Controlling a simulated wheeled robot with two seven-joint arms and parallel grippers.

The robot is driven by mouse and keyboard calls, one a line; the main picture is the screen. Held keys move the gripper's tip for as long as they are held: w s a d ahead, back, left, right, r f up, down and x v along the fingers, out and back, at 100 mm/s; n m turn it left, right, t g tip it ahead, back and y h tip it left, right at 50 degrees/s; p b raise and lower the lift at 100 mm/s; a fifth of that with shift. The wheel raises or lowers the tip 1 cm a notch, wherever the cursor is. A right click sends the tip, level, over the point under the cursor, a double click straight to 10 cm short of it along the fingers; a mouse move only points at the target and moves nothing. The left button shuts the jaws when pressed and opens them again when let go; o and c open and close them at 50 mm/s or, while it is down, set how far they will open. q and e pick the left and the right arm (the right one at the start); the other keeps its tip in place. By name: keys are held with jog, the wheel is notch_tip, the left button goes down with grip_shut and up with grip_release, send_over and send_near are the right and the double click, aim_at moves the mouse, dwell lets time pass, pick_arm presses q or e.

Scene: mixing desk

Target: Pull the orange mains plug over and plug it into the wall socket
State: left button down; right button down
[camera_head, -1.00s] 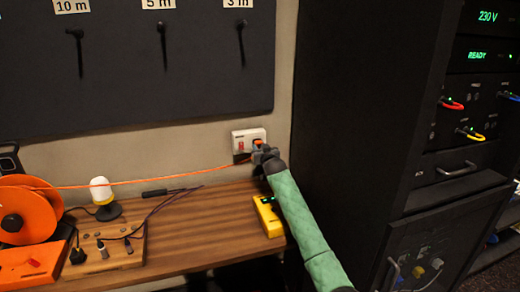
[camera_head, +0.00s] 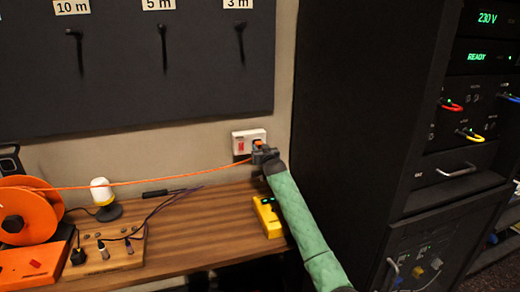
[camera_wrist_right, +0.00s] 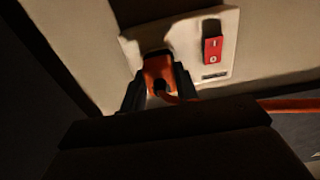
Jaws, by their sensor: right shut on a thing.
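The white wall socket (camera_head: 243,137) is on the wall above the back right of the desk. It also shows in the right wrist view (camera_wrist_right: 188,72), with a red rocker switch (camera_wrist_right: 212,50). My right gripper (camera_head: 261,153) is at the socket, shut on the orange plug (camera_wrist_right: 158,71). The plug is against the socket's face; its pins are hidden, so I cannot tell how deep they sit. The orange cable (camera_head: 160,180) runs from the plug left to the orange reel (camera_head: 22,212). My left gripper is not in view.
A white-topped lamp (camera_head: 101,192) and a wooden block with leads (camera_head: 120,255) stand at the left. A dark rack (camera_head: 350,110) rises close on the right.

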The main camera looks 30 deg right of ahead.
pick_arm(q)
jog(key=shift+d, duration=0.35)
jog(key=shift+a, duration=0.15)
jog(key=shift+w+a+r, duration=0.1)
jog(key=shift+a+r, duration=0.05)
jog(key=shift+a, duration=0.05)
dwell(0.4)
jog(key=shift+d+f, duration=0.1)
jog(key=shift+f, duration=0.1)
pick_arm(e)
jog(key=shift+w+d, duration=0.15)
jog(key=shift+w, duration=0.45)
jog(key=c, duration=1)
grip_release()
jog(key=shift+o, duration=0.2)
